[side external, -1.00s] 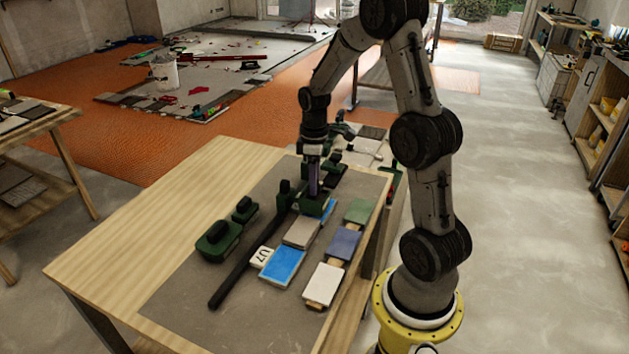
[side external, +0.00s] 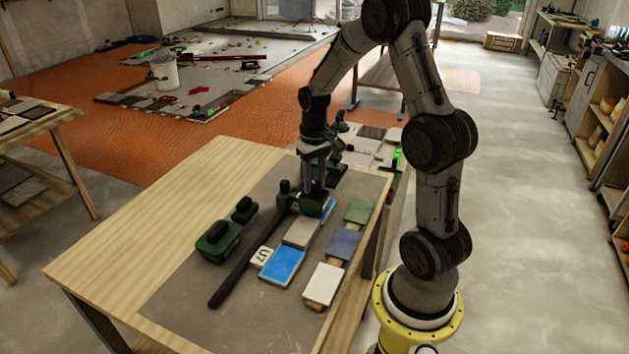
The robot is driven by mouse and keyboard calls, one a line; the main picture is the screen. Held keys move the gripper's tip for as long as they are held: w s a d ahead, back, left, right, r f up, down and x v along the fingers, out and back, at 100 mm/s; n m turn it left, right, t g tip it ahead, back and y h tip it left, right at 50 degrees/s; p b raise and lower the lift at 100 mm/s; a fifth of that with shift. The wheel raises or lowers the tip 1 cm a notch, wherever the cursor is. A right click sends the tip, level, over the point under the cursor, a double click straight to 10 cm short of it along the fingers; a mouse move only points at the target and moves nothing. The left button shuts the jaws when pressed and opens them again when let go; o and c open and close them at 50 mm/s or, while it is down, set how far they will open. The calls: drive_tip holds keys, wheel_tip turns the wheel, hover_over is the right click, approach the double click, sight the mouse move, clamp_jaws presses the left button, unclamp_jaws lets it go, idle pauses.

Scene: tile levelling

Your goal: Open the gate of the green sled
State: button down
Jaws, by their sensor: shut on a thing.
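The green sled (side external: 317,208) sits at the far end of the row of tiles on the grey mat, beside the dark rail (side external: 245,268). My gripper (side external: 316,186) points down over it, with its fingers shut on an upper part of it. The fingers hide much of that part, and I cannot tell how far the gate stands open. A dark upright knob (side external: 284,188) stands just left of the sled.
Two green blocks with dark tops (side external: 217,240) lie left of the rail. A blue tile (side external: 282,266), a grey tile (side external: 302,232), a white tile (side external: 323,284) and a small "U7" tag (side external: 262,256) lie near. The table's left side (side external: 150,235) is clear.

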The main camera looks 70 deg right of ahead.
sight(314, 184)
drive_tip(key=m, duration=0.4)
drive_tip(key=shift+m, duration=2.2)
drive_tip(key=c, duration=0.5)
unclamp_jaws()
wheel_tip(314, 184, up, 14)
drive_tip(key=shift+f, duration=0.1)
